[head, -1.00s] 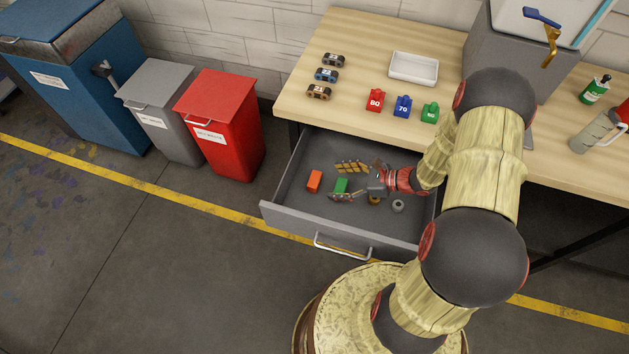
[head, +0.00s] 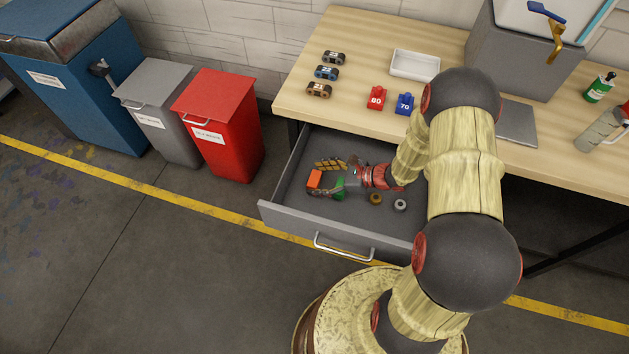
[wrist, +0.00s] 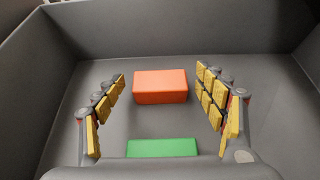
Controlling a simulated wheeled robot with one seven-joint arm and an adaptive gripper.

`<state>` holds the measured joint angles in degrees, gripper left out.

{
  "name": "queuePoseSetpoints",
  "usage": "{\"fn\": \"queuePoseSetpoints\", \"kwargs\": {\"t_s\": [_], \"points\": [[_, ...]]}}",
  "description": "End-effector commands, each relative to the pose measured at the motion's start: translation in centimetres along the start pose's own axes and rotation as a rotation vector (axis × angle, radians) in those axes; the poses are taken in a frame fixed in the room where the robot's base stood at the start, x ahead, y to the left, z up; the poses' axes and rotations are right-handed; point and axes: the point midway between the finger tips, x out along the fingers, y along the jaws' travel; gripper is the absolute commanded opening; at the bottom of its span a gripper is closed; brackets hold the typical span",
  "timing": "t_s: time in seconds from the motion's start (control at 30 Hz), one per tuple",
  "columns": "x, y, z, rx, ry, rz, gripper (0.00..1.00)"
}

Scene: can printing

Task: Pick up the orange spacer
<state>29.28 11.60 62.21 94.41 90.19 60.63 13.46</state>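The orange spacer (head: 314,179) is a small block lying on the floor of the open grey drawer (head: 290,215), toward its left side. In the wrist view the orange spacer (wrist: 160,87) lies ahead, between the two finger lines and apart from both. A green block (wrist: 162,148) lies closer to the camera, parallel to it; in the head view the green block (head: 340,188) is partly covered by my gripper. My gripper (head: 322,178) is inside the drawer, open and empty, with its yellow-padded fingers wide apart. In the wrist view my gripper (wrist: 162,95) frames the orange spacer.
A brass-coloured ring (head: 376,198) and a grey ring (head: 400,205) lie in the drawer to the right. The drawer walls surround my gripper. The wooden table (head: 350,45) is above, with a white tray (head: 414,64). A red bin (head: 222,120) stands left.

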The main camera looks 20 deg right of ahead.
Motion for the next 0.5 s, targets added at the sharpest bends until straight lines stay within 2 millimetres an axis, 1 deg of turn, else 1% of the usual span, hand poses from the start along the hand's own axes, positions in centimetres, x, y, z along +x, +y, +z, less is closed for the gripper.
{"fn": "queuePoseSetpoints", "kwargs": {"t_s": [0.07, 0.5], "points": [[-0.01, 0.01, 0.0, 0.0, 0.0, 0.0, 0.65], [-0.01, 0.01, -0.01, 0.0, 0.0, 0.0, 0.4]]}}
